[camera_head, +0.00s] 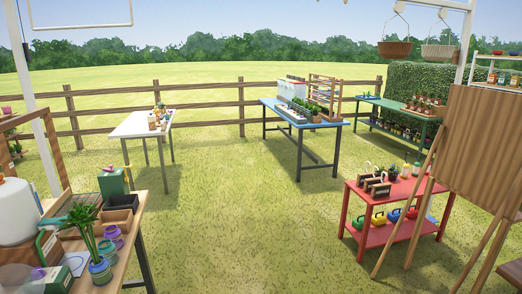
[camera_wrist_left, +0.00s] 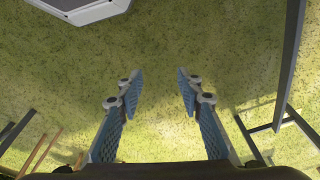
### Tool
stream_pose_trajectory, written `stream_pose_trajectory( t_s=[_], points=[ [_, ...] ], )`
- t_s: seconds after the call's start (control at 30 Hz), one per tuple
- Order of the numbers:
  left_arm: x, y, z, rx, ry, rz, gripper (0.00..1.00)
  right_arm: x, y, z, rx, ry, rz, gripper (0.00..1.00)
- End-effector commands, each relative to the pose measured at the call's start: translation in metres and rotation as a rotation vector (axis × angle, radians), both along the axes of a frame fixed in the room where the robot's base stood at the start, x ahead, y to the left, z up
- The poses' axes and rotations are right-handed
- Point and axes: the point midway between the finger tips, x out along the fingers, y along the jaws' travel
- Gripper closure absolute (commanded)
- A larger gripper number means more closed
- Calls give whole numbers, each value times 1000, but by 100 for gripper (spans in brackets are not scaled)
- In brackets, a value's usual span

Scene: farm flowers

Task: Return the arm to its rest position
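My left gripper (camera_wrist_left: 159,93) shows in the left wrist view. Its two blue textured fingers stand wide apart with nothing between them, and only grass lies beyond them. The head view shows neither of my arms nor either gripper. My right gripper is in no view.
A wooden table (camera_head: 135,238) with pots stands at the near left. A red cart (camera_head: 398,191) and a wooden easel board (camera_head: 478,140) stand at the right. A white table (camera_head: 135,127) and a blue table (camera_head: 285,110) stand further back. Open grass (camera_head: 235,225) lies between.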

Motion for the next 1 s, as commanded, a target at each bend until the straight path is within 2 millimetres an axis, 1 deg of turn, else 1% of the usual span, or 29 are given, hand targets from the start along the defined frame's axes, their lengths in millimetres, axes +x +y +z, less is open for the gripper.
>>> stream_pose_trajectory(
  t_s=[0.03,0.1,0.17,0.2,0.27,0.3,0.37,0.4,0.5,0.6,0.73,0.83,1.0],
  points=[
    [-9,1,-24,3,17,-2,66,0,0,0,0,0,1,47],
    [-22,3,-54,4,31,-4,66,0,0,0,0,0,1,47],
    [-35,5,-78,5,42,-7,66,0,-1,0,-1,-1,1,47],
    [-45,6,-93,7,52,-9,66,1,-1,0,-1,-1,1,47],
    [-61,9,-115,7,62,-11,66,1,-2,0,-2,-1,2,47],
    [-73,10,-129,8,71,-13,66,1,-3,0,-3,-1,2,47],
    [-91,13,-147,10,82,-16,66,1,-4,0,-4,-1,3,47],
    [-103,16,-158,12,89,-17,66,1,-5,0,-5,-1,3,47],
    [-134,21,-181,13,105,-21,66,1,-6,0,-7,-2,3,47],
    [-160,27,-196,16,118,-24,66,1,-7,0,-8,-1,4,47],
    [-182,31,-205,18,127,-28,66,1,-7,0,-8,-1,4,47],
    [-189,33,-208,19,129,-29,66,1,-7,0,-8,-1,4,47],
    [-189,33,-208,19,129,-29,66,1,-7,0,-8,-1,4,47]
  ],
)
